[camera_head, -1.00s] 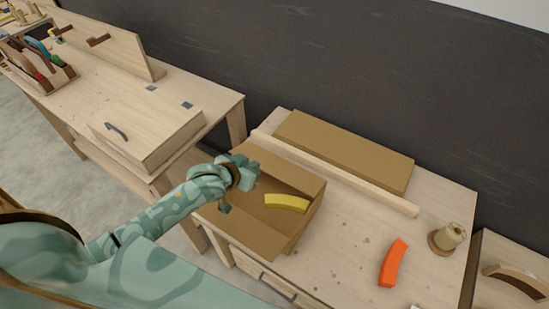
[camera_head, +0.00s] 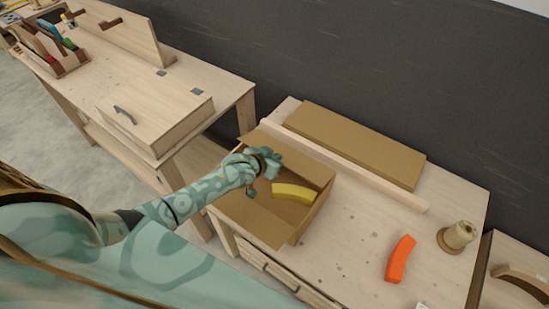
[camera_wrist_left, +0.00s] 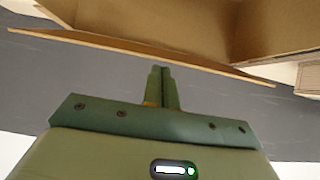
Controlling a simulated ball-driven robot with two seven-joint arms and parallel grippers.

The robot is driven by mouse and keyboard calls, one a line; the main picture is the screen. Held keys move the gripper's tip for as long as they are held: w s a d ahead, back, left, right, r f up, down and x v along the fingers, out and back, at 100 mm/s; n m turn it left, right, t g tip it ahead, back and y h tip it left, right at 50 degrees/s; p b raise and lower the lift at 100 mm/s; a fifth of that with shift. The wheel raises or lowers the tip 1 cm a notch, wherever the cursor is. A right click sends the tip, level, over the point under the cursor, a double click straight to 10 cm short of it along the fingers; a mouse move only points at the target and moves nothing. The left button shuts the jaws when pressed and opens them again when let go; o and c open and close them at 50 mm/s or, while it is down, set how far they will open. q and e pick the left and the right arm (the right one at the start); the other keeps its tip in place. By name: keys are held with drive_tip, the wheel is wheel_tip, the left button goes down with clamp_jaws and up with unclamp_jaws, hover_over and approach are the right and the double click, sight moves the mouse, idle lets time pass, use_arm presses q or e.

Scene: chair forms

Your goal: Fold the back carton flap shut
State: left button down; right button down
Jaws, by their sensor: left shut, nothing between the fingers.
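The open brown carton (camera_head: 312,216) stands on the workbench, with a yellow curved piece (camera_head: 293,192) inside. Its back flap (camera_head: 298,150) stands along the rear side, not folded over the opening. A front flap (camera_head: 252,218) spreads outward toward me. My left gripper (camera_head: 266,168) is over the carton's left rear part, beside the back flap, and hides some of it. In the left wrist view, its shut, empty fingers (camera_wrist_left: 162,84) point at a thin cardboard flap edge (camera_wrist_left: 110,44); contact is unclear. The carton's inside shows at the upper right there. My right gripper is out of view.
A wooden rail (camera_head: 375,184) and a flat brown panel (camera_head: 355,145) lie behind the carton. An orange curved piece (camera_head: 400,260) and a spool (camera_head: 457,236) are to the right. Another bench with a wooden box (camera_head: 155,115) stands left.

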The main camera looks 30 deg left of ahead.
use_arm(q)
drive_tip(key=shift+f, duration=0.15)
drive_tip(key=shift+s+f, duration=0.4)
drive_tip(key=shift+f, duration=0.3)
drive_tip(key=shift+r, duration=0.1)
